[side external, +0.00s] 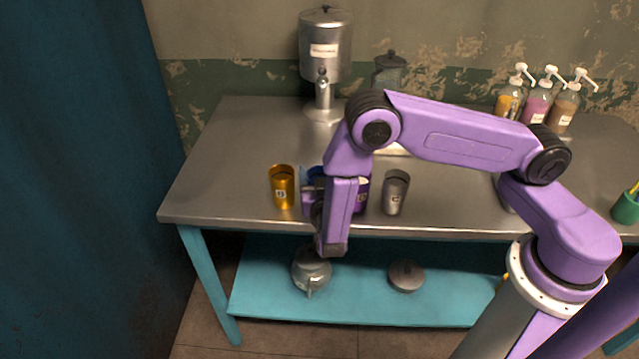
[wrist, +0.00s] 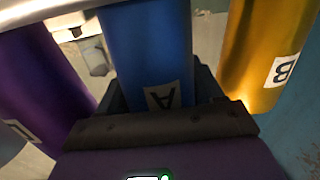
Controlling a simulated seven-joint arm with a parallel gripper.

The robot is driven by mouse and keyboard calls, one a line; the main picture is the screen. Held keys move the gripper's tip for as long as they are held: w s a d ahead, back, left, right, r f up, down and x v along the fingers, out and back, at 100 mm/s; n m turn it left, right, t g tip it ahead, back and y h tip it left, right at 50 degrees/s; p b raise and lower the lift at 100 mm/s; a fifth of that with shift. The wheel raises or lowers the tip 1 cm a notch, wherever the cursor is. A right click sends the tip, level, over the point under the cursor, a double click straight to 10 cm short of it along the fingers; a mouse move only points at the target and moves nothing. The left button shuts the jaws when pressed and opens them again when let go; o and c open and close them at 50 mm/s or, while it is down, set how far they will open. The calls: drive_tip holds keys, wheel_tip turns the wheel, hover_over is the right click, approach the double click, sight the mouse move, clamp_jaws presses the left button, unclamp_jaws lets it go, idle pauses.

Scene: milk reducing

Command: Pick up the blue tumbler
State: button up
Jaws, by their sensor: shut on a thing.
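The blue tumbler (wrist: 148,50), with a pale label marked A, is between the jaws of my gripper (wrist: 155,98) in the wrist view. In the side view only a small blue part (side external: 306,175) of it shows, as my arm hides the rest. My gripper (side external: 314,190) is shut on the tumbler at the front of the metal table. I cannot tell whether the tumbler is clear of the tabletop.
A gold tumbler (side external: 282,187) marked B stands just left of my gripper. A purple tumbler (side external: 362,192) and a grey tumbler (side external: 395,191) stand to its right. A metal dispenser (side external: 325,50) and pump bottles (side external: 537,98) stand behind. The left tabletop (side external: 225,150) is clear.

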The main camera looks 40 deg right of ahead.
drive_tip(key=shift+r, duration=0.1)
wheel_tip(320, 180, up, 9)
drive_tip(key=s+d+r+n+t+y, duration=0.2)
drive_tip(key=s+d+r+n+y, duration=0.1)
drive_tip(key=d+r, duration=0.5)
drive_tip(key=shift+s+d+n+y, duration=0.3)
drive_tip(key=shift+s+d+y, duration=0.5)
drive_tip(key=shift+d+y, duration=0.1)
drive_tip(key=shift+r, duration=0.1)
drive_tip(key=w+a+f+m+g+h, duration=0.2)
drive_tip(key=w+a+f+m+h, duration=0.1)
drive_tip(key=a+f, duration=0.4)
drive_tip(key=w+a+h, duration=0.1)
drive_tip(key=a+h, duration=0.1)
drive_tip(key=a, duration=0.1)
drive_tip(key=shift+w+f+m, duration=0.2)
drive_tip(key=shift+w+m, duration=0.1)
